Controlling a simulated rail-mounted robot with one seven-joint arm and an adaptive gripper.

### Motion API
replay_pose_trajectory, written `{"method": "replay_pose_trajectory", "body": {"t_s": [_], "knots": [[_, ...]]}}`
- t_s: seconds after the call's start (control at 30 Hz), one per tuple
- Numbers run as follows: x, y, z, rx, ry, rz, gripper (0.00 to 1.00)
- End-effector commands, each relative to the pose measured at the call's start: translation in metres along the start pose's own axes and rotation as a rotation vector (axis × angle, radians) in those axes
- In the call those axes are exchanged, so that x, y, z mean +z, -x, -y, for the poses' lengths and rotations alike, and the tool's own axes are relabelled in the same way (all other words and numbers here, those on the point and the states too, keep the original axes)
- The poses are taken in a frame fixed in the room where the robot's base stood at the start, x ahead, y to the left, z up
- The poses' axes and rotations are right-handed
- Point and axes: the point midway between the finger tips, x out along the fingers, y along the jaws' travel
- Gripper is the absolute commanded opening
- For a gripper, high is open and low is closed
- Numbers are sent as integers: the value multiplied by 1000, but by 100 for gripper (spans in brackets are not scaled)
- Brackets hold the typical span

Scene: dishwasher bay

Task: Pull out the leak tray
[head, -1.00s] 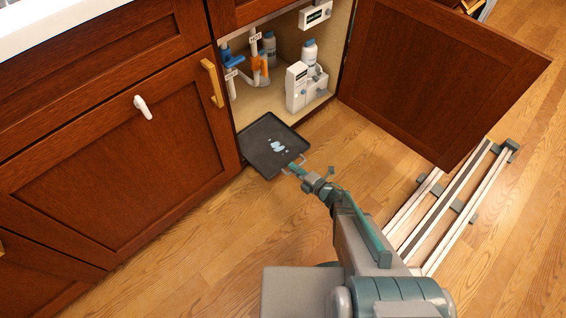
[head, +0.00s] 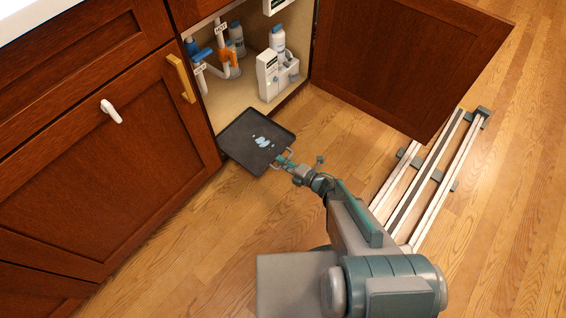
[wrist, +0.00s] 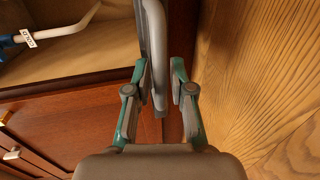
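The leak tray (head: 240,152) is a flat, dark, square tray with a raised rim and pale blue liquid patches in its middle. In the head view it sits at the foot of the open cabinet, standing out over the wood floor. Its pale grey bar handle (head: 284,157) is on the front edge facing me. My gripper (head: 285,162) is at this handle. The exact contact on the right finger is hard to see.
The cabinet door (head: 405,65) hangs open to the right. Inside the cabinet are pipes (head: 230,58), bottles (head: 277,38) and a white dispenser (head: 267,75). A rail (head: 425,175) lies on the floor at right. The wood floor (head: 190,240) before the tray is clear.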

Motion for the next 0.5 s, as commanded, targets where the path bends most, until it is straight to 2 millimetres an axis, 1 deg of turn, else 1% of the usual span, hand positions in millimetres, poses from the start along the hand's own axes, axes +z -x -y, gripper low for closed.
{"method": "replay_pose_trajectory", "body": {"t_s": [0.17,0.27,0.37,0.5], "knots": [[0,1,0,0,0,0,22],[0,4,0,0,-1,2,22],[0,13,-1,0,-1,2,22],[0,32,-1,-1,-2,4,22]]}}
